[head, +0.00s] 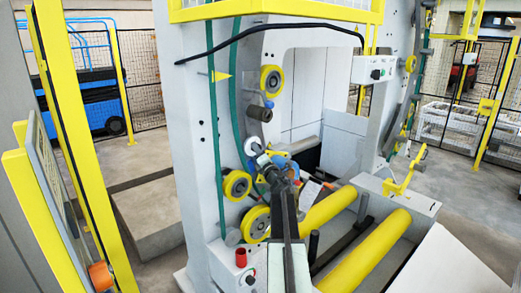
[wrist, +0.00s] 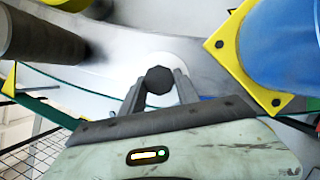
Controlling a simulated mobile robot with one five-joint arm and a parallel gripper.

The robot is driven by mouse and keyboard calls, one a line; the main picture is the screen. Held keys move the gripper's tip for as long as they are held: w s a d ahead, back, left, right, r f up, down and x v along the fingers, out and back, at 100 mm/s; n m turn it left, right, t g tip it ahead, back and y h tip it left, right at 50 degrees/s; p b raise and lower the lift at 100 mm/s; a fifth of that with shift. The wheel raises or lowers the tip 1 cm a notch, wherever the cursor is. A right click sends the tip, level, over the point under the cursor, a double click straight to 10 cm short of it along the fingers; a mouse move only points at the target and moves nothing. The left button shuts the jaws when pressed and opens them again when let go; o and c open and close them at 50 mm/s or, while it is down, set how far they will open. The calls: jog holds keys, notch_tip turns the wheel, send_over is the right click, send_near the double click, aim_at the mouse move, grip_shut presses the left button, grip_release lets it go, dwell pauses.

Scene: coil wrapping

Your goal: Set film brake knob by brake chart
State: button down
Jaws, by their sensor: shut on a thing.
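The brake knob (wrist: 160,80) is a small dark, many-sided knob in front of a white round disc (wrist: 186,66) in the wrist view. My gripper (wrist: 160,88) has a finger on each side of the knob and is shut on it. In the head view my gripper (head: 261,158) reaches the white disc (head: 252,145) on the grey machine's ring; the knob is too small to make out there. I cannot read any mark on the disc. I cannot make out a brake chart for certain.
A blue part with a yellow plate (wrist: 229,58) is close right of my gripper, and a dark cylinder (wrist: 40,38) is at the left. Yellow rollers (head: 368,250) lie right of my arm. Yellow wheels (head: 237,185) sit left of it. A yellow-framed fence stands around.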

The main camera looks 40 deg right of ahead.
dwell(0.4)
jog(key=c, duration=0.9)
grip_release()
jog(key=b+v, duration=0.1)
jog(key=v, duration=0.6)
jog(key=shift+s+a+b, duration=0.15)
jog(key=shift+s+b, duration=0.15)
jog(key=shift+s, duration=0.05)
jog(key=shift+f, duration=0.15)
